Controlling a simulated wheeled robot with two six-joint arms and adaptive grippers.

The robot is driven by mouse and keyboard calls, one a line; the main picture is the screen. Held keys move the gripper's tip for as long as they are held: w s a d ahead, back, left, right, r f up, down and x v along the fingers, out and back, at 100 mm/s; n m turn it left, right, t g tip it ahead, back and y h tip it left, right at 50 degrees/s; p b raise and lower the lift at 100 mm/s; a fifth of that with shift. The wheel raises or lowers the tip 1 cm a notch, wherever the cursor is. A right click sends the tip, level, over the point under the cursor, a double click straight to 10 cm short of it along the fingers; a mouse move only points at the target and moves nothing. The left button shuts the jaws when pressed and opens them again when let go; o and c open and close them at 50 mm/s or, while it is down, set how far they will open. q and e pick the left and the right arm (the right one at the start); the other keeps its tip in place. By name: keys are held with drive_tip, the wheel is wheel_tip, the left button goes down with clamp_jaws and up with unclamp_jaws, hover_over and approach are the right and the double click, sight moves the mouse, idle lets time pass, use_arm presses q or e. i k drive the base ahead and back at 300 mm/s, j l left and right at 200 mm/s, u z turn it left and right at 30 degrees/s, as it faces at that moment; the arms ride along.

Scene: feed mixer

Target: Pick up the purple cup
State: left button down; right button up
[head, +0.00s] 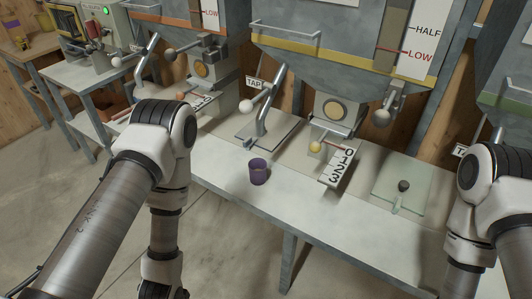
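The purple cup (258,174) stands upright on the pale bench top (233,187), near its front edge. Its open top faces up and nothing touches it. My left arm comes in from the left and bends down in front of the bench, to the left of the cup. Its gripper is below the bottom edge of the picture. My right arm is at the right edge, well to the right of the cup. Its gripper is also out of view.
A glass plate with a dark knob (403,186) lies to the right. The bench around the cup is clear.

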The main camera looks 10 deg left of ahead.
sight(257, 166)
drive_tip(key=k+j+z, duration=0.2)
drive_tip(key=j+z, duration=0.15)
drive_tip(key=k+j+z, duration=0.25)
drive_tip(key=j+z, duration=0.15)
drive_tip(key=k+j+z, duration=0.35)
drive_tip(key=i+j, duration=0.1)
drive_tip(key=i, duration=0.45)
